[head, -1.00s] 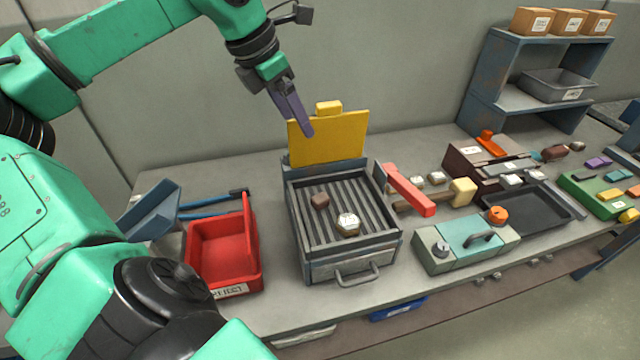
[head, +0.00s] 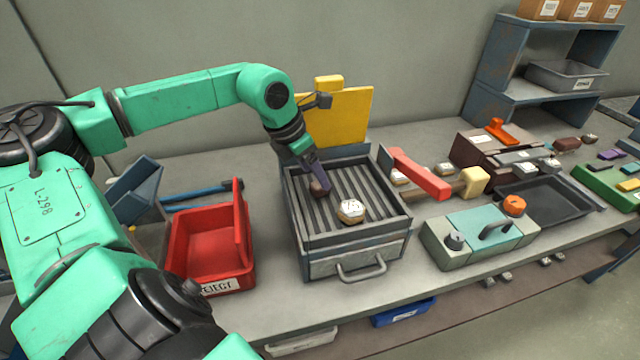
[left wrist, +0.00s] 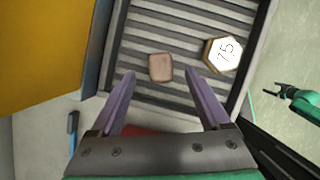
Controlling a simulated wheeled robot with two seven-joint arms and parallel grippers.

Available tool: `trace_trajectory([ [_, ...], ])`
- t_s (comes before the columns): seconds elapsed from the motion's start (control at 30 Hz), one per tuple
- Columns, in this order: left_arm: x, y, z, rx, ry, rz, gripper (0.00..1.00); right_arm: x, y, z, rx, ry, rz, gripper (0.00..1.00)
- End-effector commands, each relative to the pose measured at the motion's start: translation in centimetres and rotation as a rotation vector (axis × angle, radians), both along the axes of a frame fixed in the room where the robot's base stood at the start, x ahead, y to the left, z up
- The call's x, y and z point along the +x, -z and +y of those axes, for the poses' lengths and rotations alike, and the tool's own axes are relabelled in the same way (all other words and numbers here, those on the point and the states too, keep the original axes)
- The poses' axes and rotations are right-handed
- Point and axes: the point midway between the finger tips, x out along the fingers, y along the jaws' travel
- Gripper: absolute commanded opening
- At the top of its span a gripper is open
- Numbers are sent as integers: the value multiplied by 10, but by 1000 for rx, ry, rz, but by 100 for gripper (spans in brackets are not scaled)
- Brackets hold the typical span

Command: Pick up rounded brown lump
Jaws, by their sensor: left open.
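The rounded brown lump (head: 319,190) lies on the ridged grill plate (head: 368,190) of the grey heater box. In the left wrist view the lump (left wrist: 161,67) sits just beyond and between my left gripper's (left wrist: 159,75) two purple fingertips. The fingers are apart and nothing is held. In the head view my left gripper (head: 322,189) reaches down over the lump and partly hides it. A pale hexagonal piece marked 7.5 (head: 351,210) lies on the same plate, to the right of the lump.
A yellow panel (head: 343,117) stands upright behind the grill. A red reject bin (head: 207,250) stands to its left. A red-handled tool (head: 420,173), a teal control box (head: 480,232) and a dark tray (head: 560,205) are to the right.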

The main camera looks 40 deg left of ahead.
Motion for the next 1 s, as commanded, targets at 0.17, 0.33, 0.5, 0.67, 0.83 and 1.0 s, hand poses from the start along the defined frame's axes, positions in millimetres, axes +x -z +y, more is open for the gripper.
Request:
trace_trajectory([
  [0.17, 10, 28, -4, -7, 3, 3, 80, 0, -17, -1, -1, -1, 1, 90],
  [0.33, 13, 37, -3, -1, -2, 0, 80, -1, -17, -3, -5, -2, 1, 90],
  [0.5, 13, 37, -3, 0, -2, 0, 65, -1, -17, -3, -5, -2, 2, 90],
  [0.67, 13, 37, -3, 0, -1, 1, 4, -1, -17, -4, -6, -1, 2, 90],
  [0.83, 13, 37, -3, 0, -1, 0, 0, -1, -17, -5, -7, 0, 3, 90],
  [1.0, 13, 33, -3, 0, -1, -1, 0, -1, -17, -5, -7, 0, 3, 90],
])
